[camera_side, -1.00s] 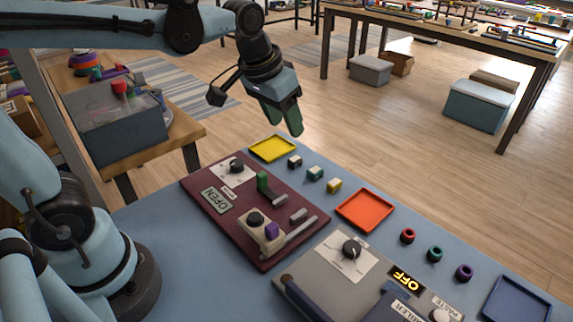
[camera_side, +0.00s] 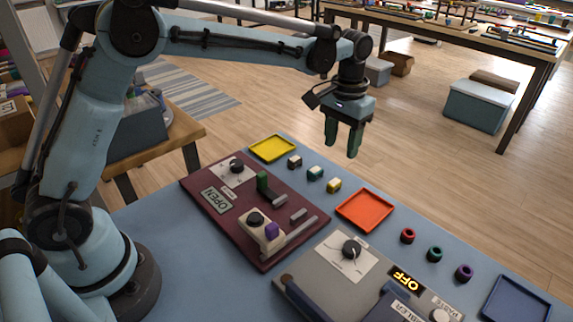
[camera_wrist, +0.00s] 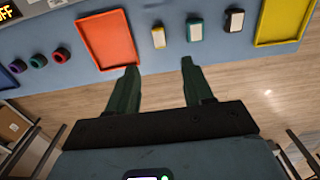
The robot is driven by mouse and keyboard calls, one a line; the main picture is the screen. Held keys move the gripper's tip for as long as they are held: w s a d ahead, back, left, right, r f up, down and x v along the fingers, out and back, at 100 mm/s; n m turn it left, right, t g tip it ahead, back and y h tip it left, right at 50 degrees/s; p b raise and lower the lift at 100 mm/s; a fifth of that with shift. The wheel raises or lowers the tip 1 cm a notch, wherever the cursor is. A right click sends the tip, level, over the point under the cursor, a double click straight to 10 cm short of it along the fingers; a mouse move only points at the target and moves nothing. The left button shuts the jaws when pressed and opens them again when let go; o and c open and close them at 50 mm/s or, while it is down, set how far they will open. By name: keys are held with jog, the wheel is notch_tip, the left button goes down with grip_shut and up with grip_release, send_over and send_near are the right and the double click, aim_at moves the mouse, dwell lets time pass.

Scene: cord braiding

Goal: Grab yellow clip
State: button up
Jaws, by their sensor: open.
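The yellow clip (camera_side: 334,185) is a small block with a pale top. It lies on the blue table between the green clip (camera_side: 315,173) and the orange tray. In the wrist view the yellow clip (camera_wrist: 158,37) is just beyond my fingertips, nearly between them. My gripper (camera_side: 343,147) is open and empty, pointing down, high above the table near the clips. Its green fingers also show in the wrist view (camera_wrist: 160,66), spread apart.
The orange tray (camera_side: 364,225) and yellow tray (camera_side: 255,158) flank the row of clips. A dark clip (camera_side: 295,162), several rings (camera_side: 434,254) and a blue tray (camera_side: 488,311) lie along the edge. A maroon panel (camera_side: 203,204) and grey panel (camera_side: 312,291) stand nearer.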

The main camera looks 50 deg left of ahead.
send_over(335, 182)
jog(key=f, duration=0.4)
jog(key=shift+w+f, duration=0.3)
jog(key=shift+s+f, duration=0.15)
jog(key=shift+f, duration=1.2)
jog(key=shift+s+f, duration=0.15)
jog(key=shift+f, duration=1.2)
grip_shut()
